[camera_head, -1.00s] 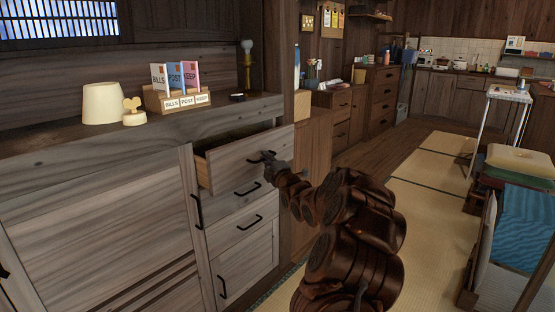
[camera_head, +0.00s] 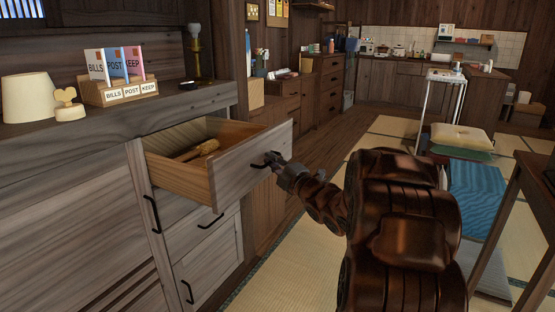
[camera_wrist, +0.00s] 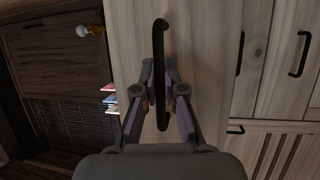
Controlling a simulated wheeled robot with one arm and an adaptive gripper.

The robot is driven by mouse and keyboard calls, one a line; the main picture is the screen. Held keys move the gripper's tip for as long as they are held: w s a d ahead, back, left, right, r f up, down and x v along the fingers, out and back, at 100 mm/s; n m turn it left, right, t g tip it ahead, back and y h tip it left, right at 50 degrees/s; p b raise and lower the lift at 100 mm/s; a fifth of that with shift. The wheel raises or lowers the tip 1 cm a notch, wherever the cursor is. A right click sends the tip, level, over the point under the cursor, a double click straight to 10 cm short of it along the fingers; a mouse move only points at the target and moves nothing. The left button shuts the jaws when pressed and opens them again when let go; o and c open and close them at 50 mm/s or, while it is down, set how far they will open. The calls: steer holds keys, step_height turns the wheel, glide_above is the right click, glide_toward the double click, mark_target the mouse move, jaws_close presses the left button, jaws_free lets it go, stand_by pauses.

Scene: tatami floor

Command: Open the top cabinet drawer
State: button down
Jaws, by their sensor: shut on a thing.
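The top cabinet drawer (camera_head: 243,170) is pulled out of the grey wooden cabinet (camera_head: 60,190). Its inside shows, with a tan wooden object (camera_head: 203,149) lying in it. My gripper (camera_head: 273,163) is at the drawer's black handle, shut on it. In the wrist view the dark bar handle (camera_wrist: 161,50) runs between the two fingers of my gripper (camera_wrist: 160,92), against the pale drawer front (camera_wrist: 205,45).
On the cabinet top are a lamp (camera_head: 27,98), a letter holder (camera_head: 118,90) and a candlestick-like stand (camera_head: 195,60). Closed fronts with black handles (camera_head: 211,222) lie below the drawer. Tatami floor (camera_head: 290,265) is open to the right. A dark table (camera_head: 535,190) stands at the right edge.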

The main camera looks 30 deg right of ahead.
steer(key=shift+a+f, duration=0.1)
steer(key=c, duration=1.2)
jaws_free()
steer(key=shift+c, duration=0.2)
steer(key=shift+s, duration=0.2)
steer(key=s+f, duration=0.2)
steer(key=s, duration=0.9)
steer(key=shift+s+d, duration=0.3)
steer(key=shift+d, duration=0.1)
steer(key=shift+r, duration=0.1)
